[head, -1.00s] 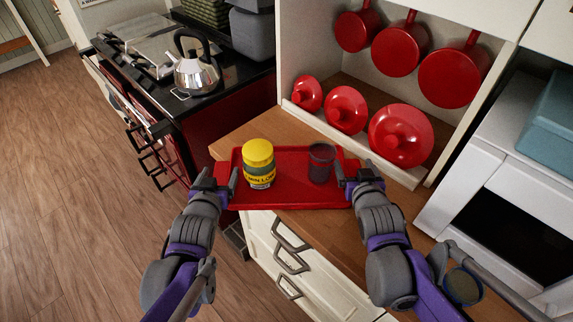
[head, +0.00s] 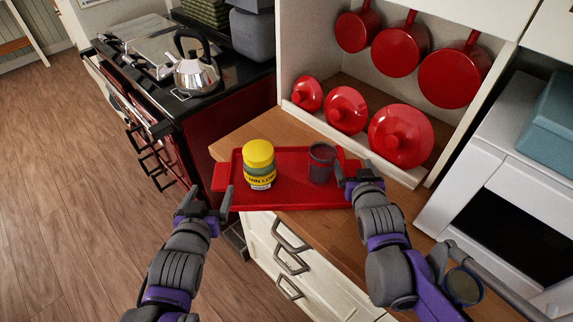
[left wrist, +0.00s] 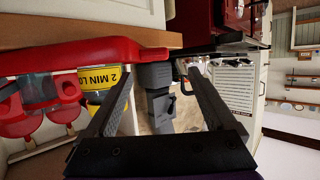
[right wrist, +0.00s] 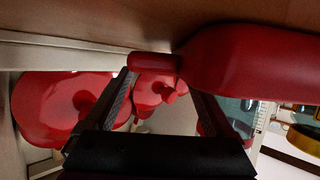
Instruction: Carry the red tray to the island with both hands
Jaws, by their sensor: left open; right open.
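The red tray (head: 290,198) lies on the wooden counter, with a yellow-lidded jar (head: 259,164) and a dark see-through cup (head: 321,163) standing on it. My left gripper (head: 208,198) is open and empty, just short of the tray's left handle (head: 220,178). In the left wrist view the tray (left wrist: 80,54) is beyond the open fingers. My right gripper (head: 353,180) is open at the tray's right end. In the right wrist view the right handle (right wrist: 152,62) shows between its fingertips; I cannot tell whether they touch it.
A kettle (head: 195,68) stands on the dark stove (head: 150,50) at the back left. Red lids (head: 400,135) lean in the shelf behind the tray, with red pans (head: 400,48) above. Drawers (head: 290,262) are below the counter. Wooden floor (head: 70,200) is clear at left.

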